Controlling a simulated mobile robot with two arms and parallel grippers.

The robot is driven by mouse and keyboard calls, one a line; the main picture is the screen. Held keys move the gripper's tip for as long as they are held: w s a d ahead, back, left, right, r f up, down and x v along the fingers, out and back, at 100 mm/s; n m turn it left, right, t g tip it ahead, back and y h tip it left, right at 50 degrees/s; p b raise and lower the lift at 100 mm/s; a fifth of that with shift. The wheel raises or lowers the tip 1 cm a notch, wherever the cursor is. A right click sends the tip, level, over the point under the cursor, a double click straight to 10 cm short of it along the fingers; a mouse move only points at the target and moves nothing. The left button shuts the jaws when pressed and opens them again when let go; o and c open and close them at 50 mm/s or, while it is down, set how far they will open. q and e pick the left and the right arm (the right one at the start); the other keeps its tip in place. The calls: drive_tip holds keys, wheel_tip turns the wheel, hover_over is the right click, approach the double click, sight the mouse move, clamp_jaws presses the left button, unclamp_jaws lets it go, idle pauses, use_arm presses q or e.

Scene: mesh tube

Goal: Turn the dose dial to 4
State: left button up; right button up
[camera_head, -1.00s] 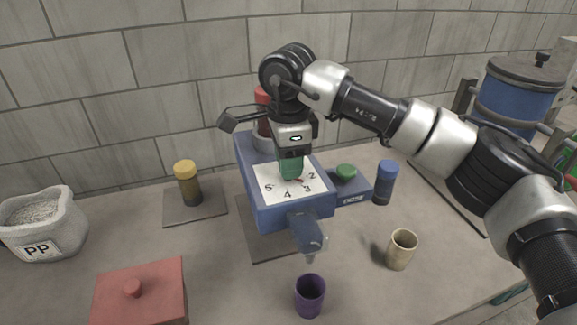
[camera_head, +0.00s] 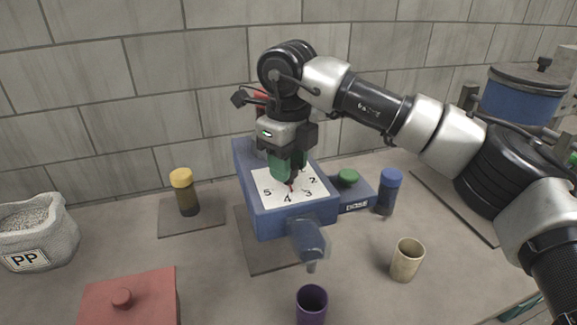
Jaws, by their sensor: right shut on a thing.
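The dose dial is a white plate (camera_head: 266,198) with black numbers on top of a blue dispenser (camera_head: 262,225); 5, 4, 3 and 2 show along its near and right edges. My right gripper (camera_head: 289,168) comes down from above and is shut on the green dial knob (camera_head: 280,166), whose upper part its fingers hide. A small red pointer (camera_head: 291,187) shows below the knob and points toward the near edge, close to the 4. The far part of the dial is hidden. My left gripper is not in view.
A green button (camera_head: 348,177) sits on the blue box's right side, with a blue-capped jar (camera_head: 389,192) beyond. A yellow-capped jar (camera_head: 184,192) is left. A beige cup (camera_head: 407,260), a purple cup (camera_head: 312,303) and a red lidded box (camera_head: 128,300) stand nearer.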

drive_tip(key=shift+r+m+b, duration=0.1)
drive_tip(key=shift+m+b, duration=0.2)
drive_tip(key=shift+m, duration=1)
drive_tip(key=o, duration=0.9)
wheel_tip(320, 180, up, 11)
drive_tip(key=shift+f, duration=0.1)
